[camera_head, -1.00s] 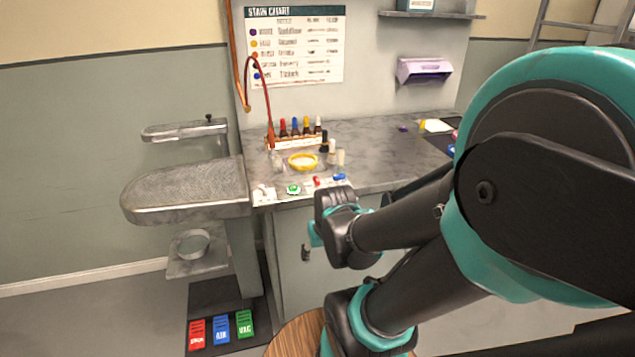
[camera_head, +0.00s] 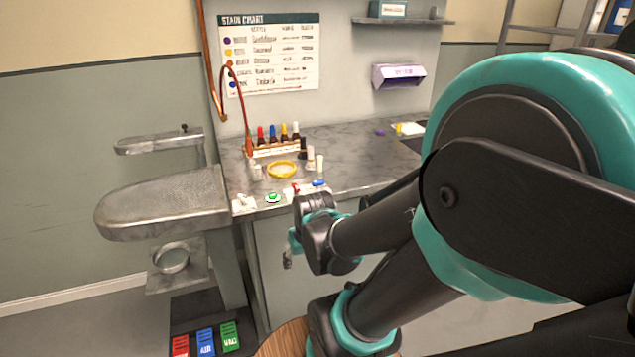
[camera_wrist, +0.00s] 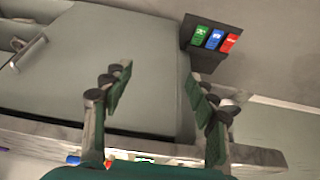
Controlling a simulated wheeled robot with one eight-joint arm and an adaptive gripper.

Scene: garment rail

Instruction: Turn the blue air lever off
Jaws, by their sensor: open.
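A small blue lever-like piece (camera_head: 319,183) sits at the counter's front edge, right of a red one (camera_head: 295,188) and a green one (camera_head: 273,197). A blue patch (camera_wrist: 73,160) shows low in the wrist view, partly cut off by my gripper; its on or off position is too small to tell. A blue pedal marked AIR (camera_head: 205,343) lies on the floor, also in the wrist view (camera_wrist: 215,39). My gripper (camera_wrist: 158,75) is open and empty, its fingers pointing toward the cabinet front and floor. In the head view it shows small below the counter edge (camera_head: 288,258).
A red pedal (camera_head: 180,346) and a green VAC pedal (camera_head: 229,336) flank the blue one. The counter (camera_head: 350,150) holds a bottle rack (camera_head: 275,150) and a yellow-rimmed dish (camera_head: 283,170). A padded metal board (camera_head: 165,200) juts out left. Open floor lies left.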

